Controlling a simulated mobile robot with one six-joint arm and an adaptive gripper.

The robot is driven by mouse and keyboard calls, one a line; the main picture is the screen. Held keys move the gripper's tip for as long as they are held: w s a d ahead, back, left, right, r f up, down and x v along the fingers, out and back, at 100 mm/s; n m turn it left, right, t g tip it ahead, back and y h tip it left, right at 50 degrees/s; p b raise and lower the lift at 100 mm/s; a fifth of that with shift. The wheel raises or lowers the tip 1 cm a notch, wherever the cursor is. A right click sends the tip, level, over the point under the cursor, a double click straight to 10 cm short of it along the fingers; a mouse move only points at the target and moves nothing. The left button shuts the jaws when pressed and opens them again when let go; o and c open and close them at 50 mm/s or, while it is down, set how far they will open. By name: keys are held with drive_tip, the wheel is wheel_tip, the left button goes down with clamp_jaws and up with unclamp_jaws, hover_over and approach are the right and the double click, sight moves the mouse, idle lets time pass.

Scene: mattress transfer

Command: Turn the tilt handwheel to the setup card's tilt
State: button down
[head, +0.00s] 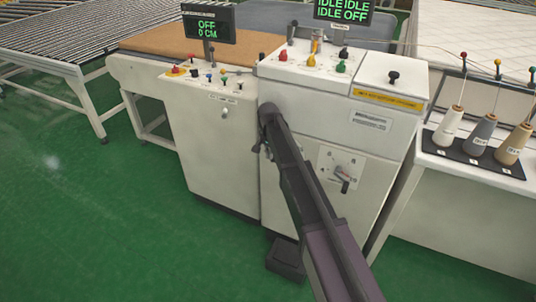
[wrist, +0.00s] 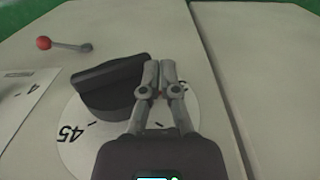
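In the wrist view, the tilt handwheel appears to be the dark, bar-shaped knob (wrist: 108,86) on a round white dial (wrist: 72,138) marked 45. The pointer and most of the scale are hidden. My gripper (wrist: 160,64) is at the knob's right end with its fingers together and nothing visible between them. I cannot tell whether a finger touches the knob. In the head view, my arm covers the dial and knob on the front of the right-hand white cabinet (head: 310,140). I can make out no readable setup card.
A red-ball lever (wrist: 60,44) stands out from the panel at upper left in the wrist view. A cabinet seam (wrist: 222,90) runs right of my gripper. In the head view, thread cones (head: 481,133) stand on the right table. Green floor (head: 110,215) is open at left.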

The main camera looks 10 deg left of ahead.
drive_tip(key=shift+r, duration=0.1)
idle(0.3)
drive_tip(key=w+a+r+p, duration=0.2)
drive_tip(key=a+r+p, duration=0.6)
drive_tip(key=r+p, duration=0.2)
drive_tip(key=shift+a+r+p, duration=0.15)
drive_tip(key=shift+r+p, duration=0.25)
drive_tip(key=shift+p, duration=0.1)
idle(0.4)
